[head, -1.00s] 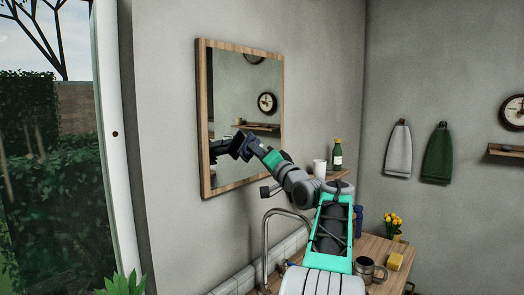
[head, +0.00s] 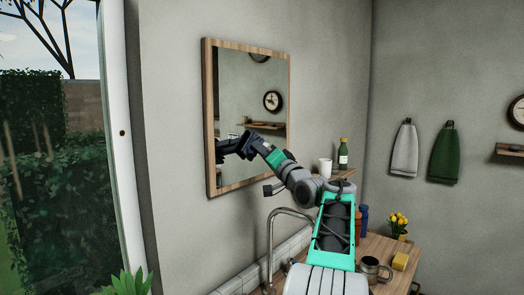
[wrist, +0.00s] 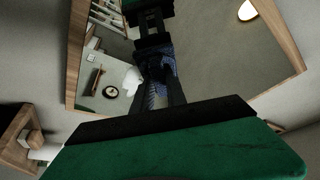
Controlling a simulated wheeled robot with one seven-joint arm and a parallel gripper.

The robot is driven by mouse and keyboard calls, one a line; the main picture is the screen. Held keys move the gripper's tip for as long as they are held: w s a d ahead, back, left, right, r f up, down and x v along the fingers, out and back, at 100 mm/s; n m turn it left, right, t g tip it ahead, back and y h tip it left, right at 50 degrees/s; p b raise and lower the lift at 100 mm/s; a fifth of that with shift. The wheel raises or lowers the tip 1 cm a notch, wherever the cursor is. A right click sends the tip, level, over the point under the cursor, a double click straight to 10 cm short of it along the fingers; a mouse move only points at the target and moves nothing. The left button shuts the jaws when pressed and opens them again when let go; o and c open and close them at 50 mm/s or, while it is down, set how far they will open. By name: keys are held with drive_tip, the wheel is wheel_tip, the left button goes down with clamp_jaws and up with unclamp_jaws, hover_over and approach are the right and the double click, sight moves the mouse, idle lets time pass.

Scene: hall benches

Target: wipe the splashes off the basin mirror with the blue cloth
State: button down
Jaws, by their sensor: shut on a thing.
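The basin mirror (head: 262,82) hangs on the grey wall in a wooden frame, and its glass fills much of the wrist view (wrist: 215,62). My gripper (head: 228,147) is at the lower left part of the glass in the head view, with its reflection against it. In the wrist view my gripper (wrist: 163,85) is shut on the blue cloth (wrist: 169,66), of which only a small patterned part shows between the dark fingers. The cloth is at or very close to the glass; I cannot tell if it touches. A white patch (wrist: 132,79) shows on the glass beside the fingers; it may be a splash or a reflection.
Below the mirror are a tap (head: 272,235) and a wooden counter with a metal mug (head: 371,268), a yellow sponge (head: 400,260) and flowers (head: 398,222). A small shelf right of the mirror holds a white cup (head: 325,166) and a green bottle (head: 343,153).

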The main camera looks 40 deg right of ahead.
drive_tip(key=shift+w, duration=0.55)
